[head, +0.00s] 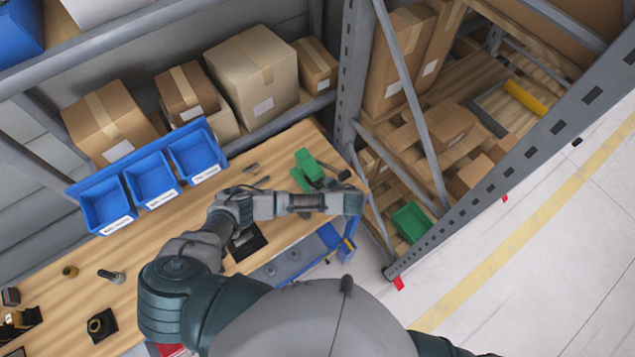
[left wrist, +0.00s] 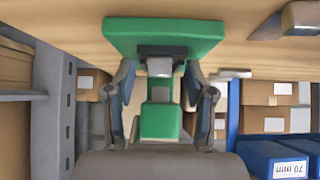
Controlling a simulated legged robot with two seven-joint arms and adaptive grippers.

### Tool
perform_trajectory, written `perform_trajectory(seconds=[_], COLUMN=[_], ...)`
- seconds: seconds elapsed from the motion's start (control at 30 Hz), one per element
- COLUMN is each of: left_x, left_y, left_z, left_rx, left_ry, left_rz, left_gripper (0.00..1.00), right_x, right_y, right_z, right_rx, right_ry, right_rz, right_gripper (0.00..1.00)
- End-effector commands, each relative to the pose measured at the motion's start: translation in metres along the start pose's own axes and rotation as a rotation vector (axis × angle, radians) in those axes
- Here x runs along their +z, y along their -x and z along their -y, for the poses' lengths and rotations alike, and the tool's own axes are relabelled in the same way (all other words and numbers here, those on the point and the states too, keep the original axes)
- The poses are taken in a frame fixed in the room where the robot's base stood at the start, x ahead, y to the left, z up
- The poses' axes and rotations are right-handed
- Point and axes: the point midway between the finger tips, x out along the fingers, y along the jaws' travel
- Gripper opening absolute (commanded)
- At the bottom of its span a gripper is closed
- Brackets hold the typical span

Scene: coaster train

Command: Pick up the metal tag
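I cannot single out the metal tag with certainty. Two small grey metal pieces lie on the workbench in the head view, one farther back (head: 250,168) and one nearer (head: 263,181). In the left wrist view a flat grey piece (left wrist: 232,73) shows right of the fingers. My left gripper (head: 326,182) is beside a green fixture (head: 305,162) near the bench's right end. In the left wrist view, the gripper (left wrist: 160,82) has its fingers apart, with the green fixture (left wrist: 205,42) and its dark grey block between or beyond them. My right gripper is out of view.
A blue three-compartment bin rack (head: 152,181) stands along the back of the workbench (head: 150,240). Cardboard boxes (head: 252,70) fill the shelf behind. A metal rack upright (head: 352,75) stands close to the bench's right end. A black mat (head: 246,243) lies below my left forearm.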

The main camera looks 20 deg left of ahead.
Motion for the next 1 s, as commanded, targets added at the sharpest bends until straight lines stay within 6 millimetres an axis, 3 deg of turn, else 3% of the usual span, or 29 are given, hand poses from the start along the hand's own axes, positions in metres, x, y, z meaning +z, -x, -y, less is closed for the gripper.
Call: perform_trajectory(seconds=[0.03,0.2,0.23,0.57,0.77,1.0], left_x=[0.0,0.0,0.0,-0.001,-0.01,0.03], left_y=[0.0,0.0,0.0,0.0,0.011,0.047], left_z=[0.0,0.0,0.0,0.0,0.0,-0.001], left_rx=[0.0,0.0,0.0,0.001,0.0,0.003], left_ry=[0.0,0.0,0.0,0.0,0.002,-0.002], left_rz=[0.0,0.001,0.001,0.001,0.003,0.006], left_gripper=[0.44,0.02,0.0,0.0,0.0,0.0], right_x=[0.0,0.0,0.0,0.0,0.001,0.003], right_y=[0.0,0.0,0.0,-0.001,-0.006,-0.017], right_z=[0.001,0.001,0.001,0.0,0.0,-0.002], right_rx=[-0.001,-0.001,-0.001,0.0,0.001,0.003], right_ry=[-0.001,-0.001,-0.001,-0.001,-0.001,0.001], right_rz=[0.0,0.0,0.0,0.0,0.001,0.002], right_gripper=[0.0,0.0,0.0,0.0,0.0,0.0])
